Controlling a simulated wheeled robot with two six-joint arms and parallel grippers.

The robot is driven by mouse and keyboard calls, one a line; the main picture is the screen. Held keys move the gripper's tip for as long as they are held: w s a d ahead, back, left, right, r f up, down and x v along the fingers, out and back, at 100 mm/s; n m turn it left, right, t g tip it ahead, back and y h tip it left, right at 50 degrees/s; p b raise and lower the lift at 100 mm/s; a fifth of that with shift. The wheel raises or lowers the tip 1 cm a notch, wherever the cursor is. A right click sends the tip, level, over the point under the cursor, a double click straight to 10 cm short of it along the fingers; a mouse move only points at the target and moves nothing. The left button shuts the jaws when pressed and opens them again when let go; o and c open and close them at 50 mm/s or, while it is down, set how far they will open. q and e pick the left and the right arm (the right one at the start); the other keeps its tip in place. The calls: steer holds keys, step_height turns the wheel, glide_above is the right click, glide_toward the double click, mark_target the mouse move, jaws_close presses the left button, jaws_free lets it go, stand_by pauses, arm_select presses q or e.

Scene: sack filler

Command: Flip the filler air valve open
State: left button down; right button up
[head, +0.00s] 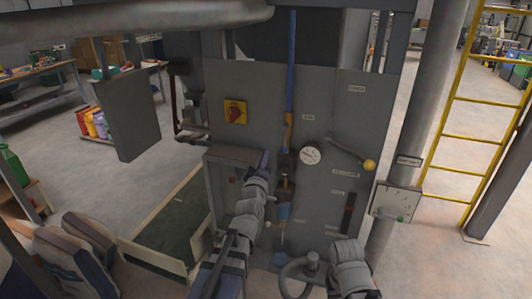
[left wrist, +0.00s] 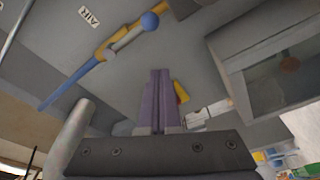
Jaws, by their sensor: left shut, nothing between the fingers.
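The air valve shows in the head view as a yellow-orange lever (head: 288,132) on the vertical blue pipe (head: 291,60), beside a small label. In the left wrist view, the yellow lever (left wrist: 98,58) and a blue ball (left wrist: 150,21) show near the "AIR" label (left wrist: 88,16). My left gripper (head: 264,160) is shut and empty, below and left of the lever in the head view. Its purple fingers (left wrist: 160,85) point at the grey panel and appear apart from the lever. My right gripper is not visible; only part of that arm shows.
The grey panel (head: 250,80) carries a red-and-yellow rotary switch (head: 235,111), a round gauge (head: 310,155) and a lever with a yellow knob (head: 369,165). A grey box with a ledge (head: 240,153) stands close to my left gripper. A yellow ladder (head: 480,139) stands at right.

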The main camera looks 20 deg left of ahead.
arm_select(q)
steer(key=shift+s+d+f, duration=0.1)
steer(key=shift+s+d, duration=0.05)
steer(key=shift+s, duration=0.9)
steer(key=s+d+f+m+g+h+b, duration=0.25)
steer(key=s+d+f+m+g, duration=0.2)
steer(key=d+f, duration=0.45)
steer(key=s+d+f+m+g+h+b, duration=0.1)
steer(key=s+d+f+m+g+h, duration=0.2)
steer(key=d+f+m+g, duration=0.45)
steer(key=s+f+m+g+y+b, duration=0.1)
steer(key=s+f+m+g+y, duration=0.1)
steer(key=s+f, duration=0.4)
steer(key=s+d+f+m+g+y+b, duration=0.1)
steer(key=s+f+g, duration=0.4)
steer(key=s, duration=0.8)
steer(key=f+m+y, duration=0.1)
steer(key=m, duration=0.1)
steer(key=shift+f+m, duration=0.3)
steer(key=shift+f, duration=0.05)
steer(key=c, duration=1.6)
jaws_free()
steer(key=shift+d, duration=0.1)
